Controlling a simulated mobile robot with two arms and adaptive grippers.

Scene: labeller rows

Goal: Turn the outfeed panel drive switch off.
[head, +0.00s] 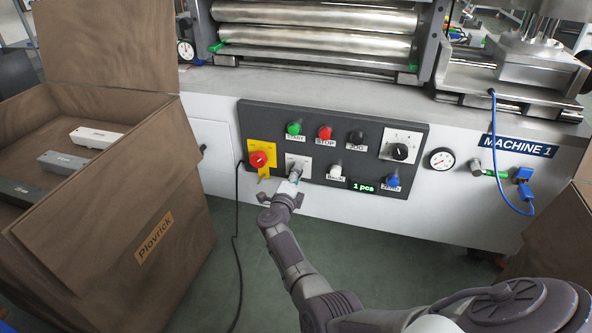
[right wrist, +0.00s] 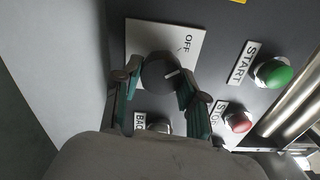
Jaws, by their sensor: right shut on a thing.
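A dark control panel (head: 340,143) is set in the white machine front. On it, a pale square plate (head: 304,162) carries a rotary switch, partly covered by my right gripper (head: 290,182). In the right wrist view the switch knob (right wrist: 158,72) is black and round with a white mark pointing right, on a white plate (right wrist: 140,38) printed OFF. My right gripper (right wrist: 160,90) has its green-padded fingers on either side of the knob, shut on it. Any other lettering on the plate is hidden. My left gripper is not in view.
Near the switch are a red knob (head: 258,159) on a yellow plate, a green START button (head: 293,128), a red STOP button (head: 325,132) and a white button (head: 336,171). A brown crate (head: 150,215) stands at left; a black cable (head: 237,240) hangs between.

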